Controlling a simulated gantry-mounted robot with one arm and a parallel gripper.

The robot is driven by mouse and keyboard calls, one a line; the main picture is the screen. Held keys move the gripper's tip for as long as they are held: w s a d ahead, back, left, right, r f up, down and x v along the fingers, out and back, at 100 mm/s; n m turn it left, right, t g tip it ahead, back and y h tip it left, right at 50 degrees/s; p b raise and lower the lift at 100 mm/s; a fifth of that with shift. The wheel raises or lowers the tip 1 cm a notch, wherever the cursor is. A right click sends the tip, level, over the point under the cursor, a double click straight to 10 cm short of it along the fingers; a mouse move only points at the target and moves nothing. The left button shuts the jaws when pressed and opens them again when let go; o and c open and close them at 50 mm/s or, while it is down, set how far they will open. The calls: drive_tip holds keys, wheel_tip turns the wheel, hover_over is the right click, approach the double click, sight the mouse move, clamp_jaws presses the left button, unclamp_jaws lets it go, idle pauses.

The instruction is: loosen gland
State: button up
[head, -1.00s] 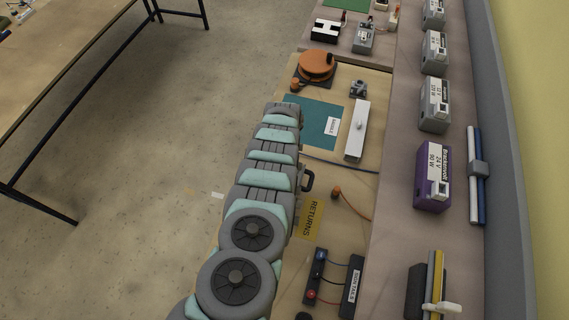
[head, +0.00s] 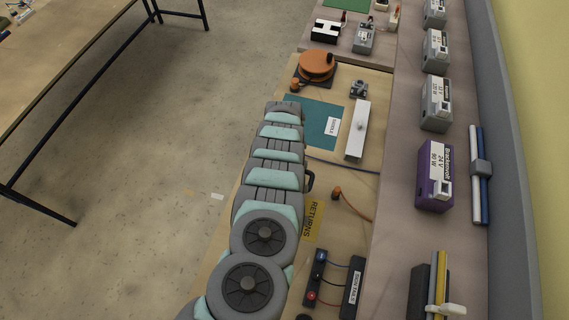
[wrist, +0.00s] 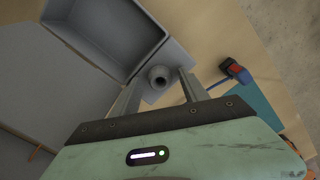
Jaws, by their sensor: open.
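In the wrist view a grey round gland (wrist: 158,78) with a dark hole in its end sits by the wall of an open grey box (wrist: 155,37). My gripper (wrist: 161,76) is open, with one finger on each side of the gland. Whether the fingers touch it, I cannot tell. In the head view my arm hides the gripper, the gland and the box.
In the head view a white bar (head: 357,135), an orange round fixture (head: 316,66) and the yellow RETURNS area (head: 313,222) are on the bench.

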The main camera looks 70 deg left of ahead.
wheel_tip(320, 180, up, 4)
drive_tip(key=p, duration=0.3)
drive_tip(key=shift+f, duration=0.15)
drive_tip(key=shift+r+p, duration=0.55)
drive_tip(key=shift+r, duration=0.6)
